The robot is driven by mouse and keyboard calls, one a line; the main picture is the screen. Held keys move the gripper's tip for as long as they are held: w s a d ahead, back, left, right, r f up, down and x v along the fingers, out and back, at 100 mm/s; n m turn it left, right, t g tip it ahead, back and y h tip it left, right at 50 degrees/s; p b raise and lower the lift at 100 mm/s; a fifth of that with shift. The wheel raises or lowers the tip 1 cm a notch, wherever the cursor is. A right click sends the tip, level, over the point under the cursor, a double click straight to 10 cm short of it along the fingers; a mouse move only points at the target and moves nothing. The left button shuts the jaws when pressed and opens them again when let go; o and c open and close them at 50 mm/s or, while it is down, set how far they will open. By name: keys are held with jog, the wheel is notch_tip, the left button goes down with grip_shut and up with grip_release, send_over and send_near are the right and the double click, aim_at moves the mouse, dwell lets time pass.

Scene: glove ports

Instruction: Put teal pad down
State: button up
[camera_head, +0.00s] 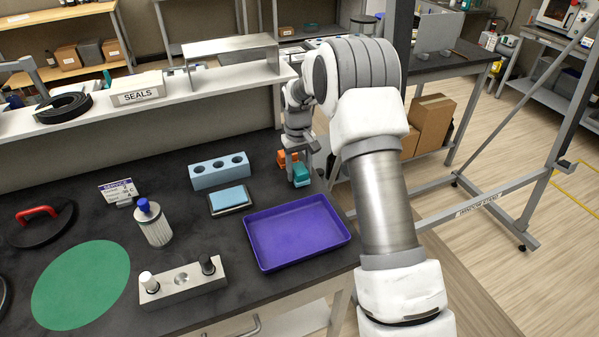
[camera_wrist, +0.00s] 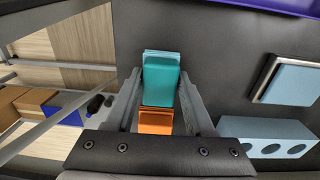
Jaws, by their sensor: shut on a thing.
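The teal pad (camera_head: 301,176) is a small block at the right rear of the dark bench, just beyond the purple tray. In the wrist view the teal pad (camera_wrist: 161,82) sits between the two fingers of my gripper (camera_wrist: 161,92), with a paler blue edge showing at its far end. My gripper (camera_head: 297,160) is shut on it and points down close to the bench. I cannot tell whether the pad touches the bench top. An orange block (camera_head: 284,162) is right beside it, and also shows in the wrist view (camera_wrist: 155,121), nearer the palm.
The empty purple tray (camera_head: 262,262) lies in front of my gripper. A light-blue pad (camera_head: 230,197) on a dark base and a light-blue block with holes (camera_head: 206,180) are to the left. A canister (camera_head: 154,228) stands farther left. The bench's right edge is close by.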

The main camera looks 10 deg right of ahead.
jog(key=shift+f, duration=0.5)
jog(key=shift+f, duration=0.2)
jog(key=o, duration=1.3)
jog(key=shift+r, duration=0.15)
